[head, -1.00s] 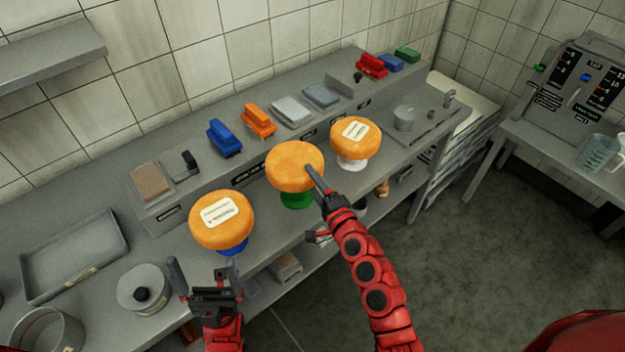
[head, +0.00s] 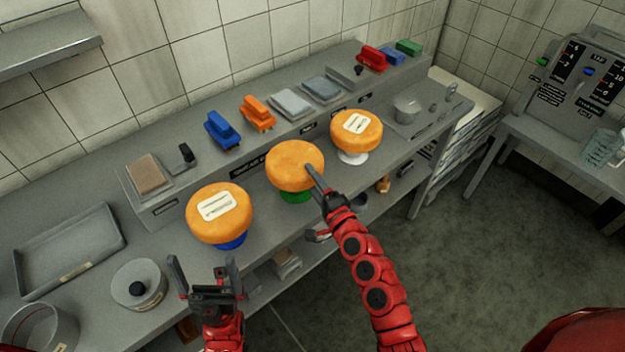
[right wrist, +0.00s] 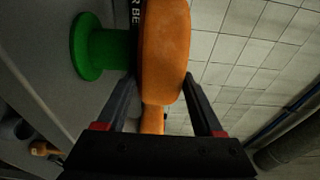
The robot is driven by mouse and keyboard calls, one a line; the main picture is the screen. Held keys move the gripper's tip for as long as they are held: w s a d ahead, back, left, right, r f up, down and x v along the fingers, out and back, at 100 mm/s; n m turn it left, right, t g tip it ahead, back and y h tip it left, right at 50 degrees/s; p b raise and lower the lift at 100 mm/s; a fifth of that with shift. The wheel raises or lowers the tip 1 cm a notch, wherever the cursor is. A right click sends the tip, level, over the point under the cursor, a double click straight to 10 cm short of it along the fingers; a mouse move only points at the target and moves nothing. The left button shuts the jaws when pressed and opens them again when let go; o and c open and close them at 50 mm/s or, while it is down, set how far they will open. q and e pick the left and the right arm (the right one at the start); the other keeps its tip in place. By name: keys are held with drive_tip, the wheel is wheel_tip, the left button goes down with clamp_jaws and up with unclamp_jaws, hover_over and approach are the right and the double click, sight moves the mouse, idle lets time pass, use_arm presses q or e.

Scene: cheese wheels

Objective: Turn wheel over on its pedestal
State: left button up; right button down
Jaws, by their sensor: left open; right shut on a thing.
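The middle orange cheese wheel (head: 293,160) is at the green pedestal (head: 297,197), and its top shows no label. My right gripper (head: 318,180) is shut on its near right edge. In the right wrist view the wheel (right wrist: 166,50) is between the two fingers (right wrist: 166,100), with the green pedestal (right wrist: 105,52) against or very close to its lower face; I cannot tell if they touch. My left gripper (head: 203,270) is open and empty, in front of the left cheese wheel (head: 208,226) on its blue pedestal (head: 232,241).
The right cheese wheel (head: 368,134) stands on a white pedestal (head: 353,157); both side wheels have labels on top. Behind are a blue brush (head: 222,130), an orange brush (head: 257,113) and grey pads. A lidded pot (head: 138,287) and a tray (head: 68,250) are at left.

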idle(0.3)
drive_tip(key=shift+c, duration=0.5)
unclamp_jaws()
drive_tip(key=shift+o, duration=0.5)
drive_tip(key=shift+f, duration=0.2)
drive_tip(key=shift+s, duration=0.1)
